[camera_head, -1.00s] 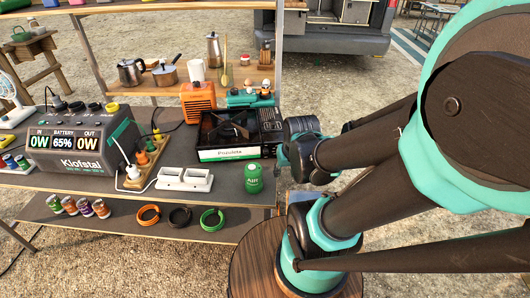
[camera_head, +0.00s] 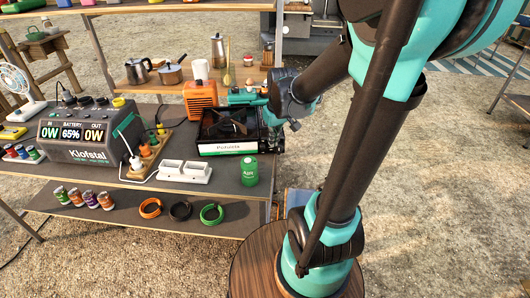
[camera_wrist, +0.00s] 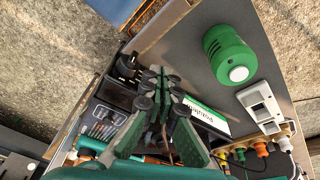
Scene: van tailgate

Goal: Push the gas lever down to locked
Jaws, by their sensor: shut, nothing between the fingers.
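The black camping stove (camera_head: 222,131) stands on the table under my wrist. Its white label strip (camera_wrist: 207,117) and a dark knob (camera_wrist: 126,64) show in the wrist view. A side panel with printed markings (camera_wrist: 100,118) shows left of my fingers. My gripper (camera_wrist: 156,78) is shut and empty, over the stove's right-hand part near the knob and panel. I cannot make out the gas lever. My arm and fingers cover part of that side. Whether the fingertips touch the stove is unclear.
White sockets (camera_head: 184,171) and a power station (camera_head: 88,136) are to the left. An orange box (camera_head: 200,95) stands behind the stove. Open gravel lies to the right.

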